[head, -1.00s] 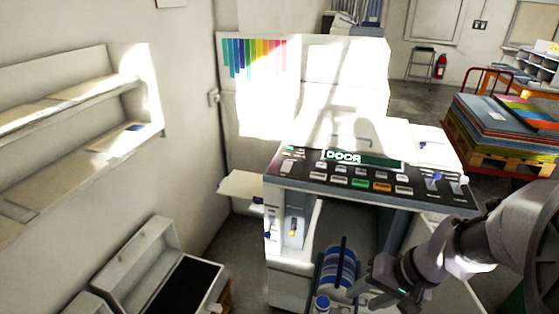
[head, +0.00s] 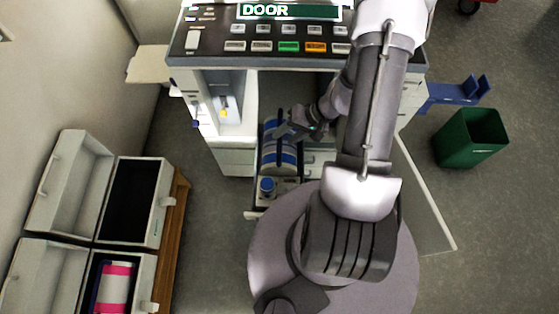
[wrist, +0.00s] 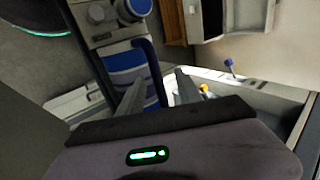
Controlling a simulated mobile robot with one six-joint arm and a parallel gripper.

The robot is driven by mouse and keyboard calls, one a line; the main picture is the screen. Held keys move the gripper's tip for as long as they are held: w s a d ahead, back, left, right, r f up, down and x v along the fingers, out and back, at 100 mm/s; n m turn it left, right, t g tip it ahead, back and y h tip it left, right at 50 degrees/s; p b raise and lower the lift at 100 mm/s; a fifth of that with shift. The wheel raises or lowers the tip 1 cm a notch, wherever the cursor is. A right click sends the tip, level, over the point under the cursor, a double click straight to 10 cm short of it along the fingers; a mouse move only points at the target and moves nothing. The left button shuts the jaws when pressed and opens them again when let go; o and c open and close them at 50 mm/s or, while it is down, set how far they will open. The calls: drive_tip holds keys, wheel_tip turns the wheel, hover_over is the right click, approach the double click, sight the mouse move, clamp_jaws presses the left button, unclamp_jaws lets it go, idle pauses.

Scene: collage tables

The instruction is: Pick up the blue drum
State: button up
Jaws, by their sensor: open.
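The blue drum (head: 279,157), striped blue and white, sits on the pulled-out carriage in the open front of the printing machine (head: 285,62). In the wrist view the blue drum (wrist: 126,64) shows at the upper left of centre, with a dark blue bar along its side. My gripper (head: 284,130) is over the drum's far part in the head view. In the wrist view my gripper (wrist: 158,88) has its two fingers apart, the left one overlapping the drum in the picture. I cannot tell whether they touch. The arm hides part of the machine.
The machine's display reads DOOR, and its door (head: 425,195) hangs open at right. An open case with a black interior (head: 131,203) stands at left. Another case (head: 143,268) holds a pink and white drum (head: 115,288). A green bin (head: 472,140) stands on the floor at right.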

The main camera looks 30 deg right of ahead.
sight(281, 140)
drive_tip(key=b+x, duration=0.1)
drive_tip(key=x, duration=0.1)
drive_tip(key=d+b+x, duration=0.1)
drive_tip(key=x, duration=0.2)
drive_tip(key=shift+a+f, duration=0.15)
drive_tip(key=shift+f, duration=0.2)
drive_tip(key=shift+r, duration=0.1)
clamp_jaws()
drive_tip(key=shift+w, duration=0.1)
idle(0.7)
